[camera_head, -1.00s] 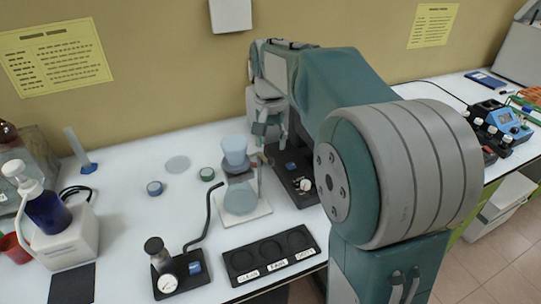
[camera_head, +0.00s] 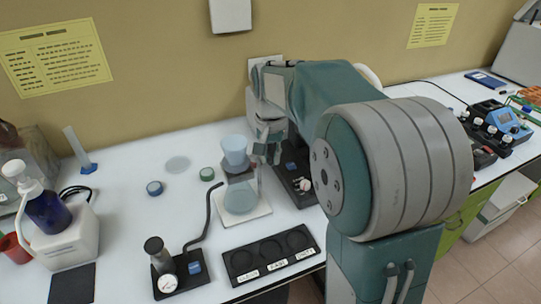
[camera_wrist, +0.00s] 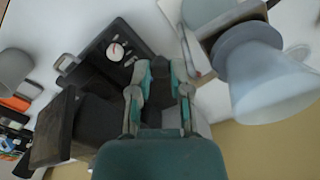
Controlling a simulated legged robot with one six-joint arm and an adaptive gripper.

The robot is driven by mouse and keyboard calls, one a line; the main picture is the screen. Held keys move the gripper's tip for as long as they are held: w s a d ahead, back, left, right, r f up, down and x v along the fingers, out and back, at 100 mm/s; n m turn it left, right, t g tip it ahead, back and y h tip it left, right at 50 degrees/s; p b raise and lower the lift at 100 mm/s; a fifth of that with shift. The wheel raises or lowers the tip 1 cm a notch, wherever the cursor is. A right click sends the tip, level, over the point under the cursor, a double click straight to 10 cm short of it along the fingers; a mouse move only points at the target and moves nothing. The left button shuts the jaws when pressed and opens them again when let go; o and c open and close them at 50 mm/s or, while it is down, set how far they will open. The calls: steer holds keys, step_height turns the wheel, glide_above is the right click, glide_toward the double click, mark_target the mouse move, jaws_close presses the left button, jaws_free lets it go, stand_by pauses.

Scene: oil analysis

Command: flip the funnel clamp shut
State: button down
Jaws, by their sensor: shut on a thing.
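The pale blue funnel (camera_head: 235,148) stands upright on a flask (camera_head: 240,197) on a white square base. It shows large at the right of the wrist view (camera_wrist: 265,80), with a grey collar at its joint. The funnel clamp (camera_head: 254,163) is a small dark and reddish piece at this joint, mostly hidden by my fingers in the head view. My gripper (camera_head: 266,154) points down just right of the funnel, its fingers close together on the clamp. In the wrist view my fingertips (camera_wrist: 160,66) leave a gap, and the clamped part is hard to make out.
A black pump unit with a round gauge (camera_head: 306,184) stands right of the flask, close to my gripper. A black labelled tray (camera_head: 270,281) and a hose unit with a gauge (camera_head: 167,283) are in front. Free table lies left of the funnel, around two small round caps.

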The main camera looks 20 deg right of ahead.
steer(key=a+m, duration=0.1)
steer(key=m, duration=0.1)
steer(key=shift+f+m, duration=0.1)
steer(key=shift+m, duration=0.2)
steer(key=c, duration=0.6)
jaws_free()
steer(key=shift+a, duration=0.15)
steer(key=shift+o, duration=0.2)
step_height(320, 180, up, 12)
